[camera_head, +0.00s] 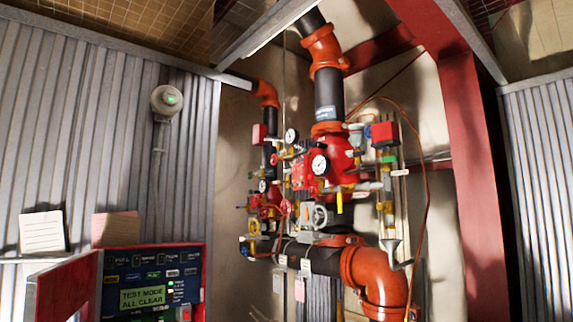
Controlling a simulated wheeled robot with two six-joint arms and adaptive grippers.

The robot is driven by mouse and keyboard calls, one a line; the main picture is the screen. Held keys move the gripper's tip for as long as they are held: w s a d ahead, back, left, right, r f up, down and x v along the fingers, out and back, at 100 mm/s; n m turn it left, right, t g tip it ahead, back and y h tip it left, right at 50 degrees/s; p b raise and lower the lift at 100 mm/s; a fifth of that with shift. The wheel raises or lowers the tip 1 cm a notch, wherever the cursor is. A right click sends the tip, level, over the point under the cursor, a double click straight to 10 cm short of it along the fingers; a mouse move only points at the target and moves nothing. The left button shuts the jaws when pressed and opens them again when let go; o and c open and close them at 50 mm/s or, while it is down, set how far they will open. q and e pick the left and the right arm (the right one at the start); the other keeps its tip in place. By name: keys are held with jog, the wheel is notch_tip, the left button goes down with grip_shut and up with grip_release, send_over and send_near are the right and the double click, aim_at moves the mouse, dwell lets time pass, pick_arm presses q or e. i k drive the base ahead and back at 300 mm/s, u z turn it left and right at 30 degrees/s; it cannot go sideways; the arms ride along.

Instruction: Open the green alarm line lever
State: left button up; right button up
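The riser valve assembly (335,160) stands in the middle of the head view, with red valve bodies, gauges, small valves and tags. A small green piece (389,159) shows on the thin vertical line at its right, below a red box (384,133). It may be the green alarm line lever, but it is too small to tell its shape or whether it is open. A yellow lever (339,202) hangs down in the middle of the assembly. Neither of my grippers is in view.
A control panel (150,285) reading "TEST MODE ALL CLEAR" is at the lower left. Orange elbow pipes (383,280) bend at the lower right of the assembly. A red steel column (478,200) stands to the right. Corrugated walls (90,130) flank both sides.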

aim_at(394, 159)
jog(key=u, duration=1.1)
jog(key=i, duration=0.9)
jog(key=z, duration=3)
jog(key=i, duration=0.85)
jog(key=u, duration=1.1)
